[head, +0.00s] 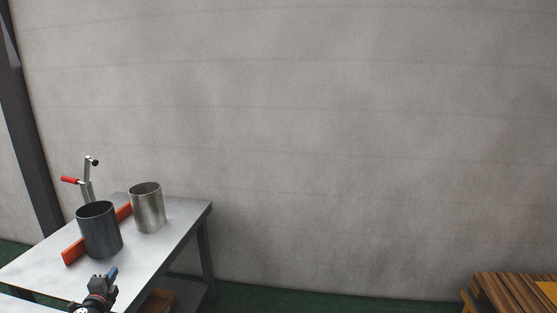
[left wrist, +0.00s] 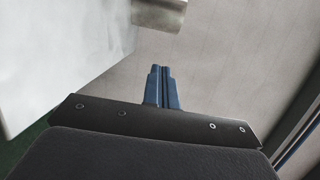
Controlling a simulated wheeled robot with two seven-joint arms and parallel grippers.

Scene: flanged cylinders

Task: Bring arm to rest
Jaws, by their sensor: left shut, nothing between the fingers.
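My left gripper (head: 112,274) shows low at the left in the head view, in front of the table's near right part. Its blue fingers are together and hold nothing; they also show shut in the left wrist view (left wrist: 161,87). A dark grey cylinder (head: 100,232) stands on the table beyond the gripper, apart from it. A lighter metal cylinder (head: 148,210) stands behind it to the right. Both are upright and open at the top. My right gripper is in neither view.
The metal table (head: 185,225) fills the lower left. An orange-red bar (head: 73,252) lies by the dark cylinder, and a red-handled clamp (head: 86,180) stands behind. A brown box (head: 157,301) sits below the tabletop. Green floor between looks clear.

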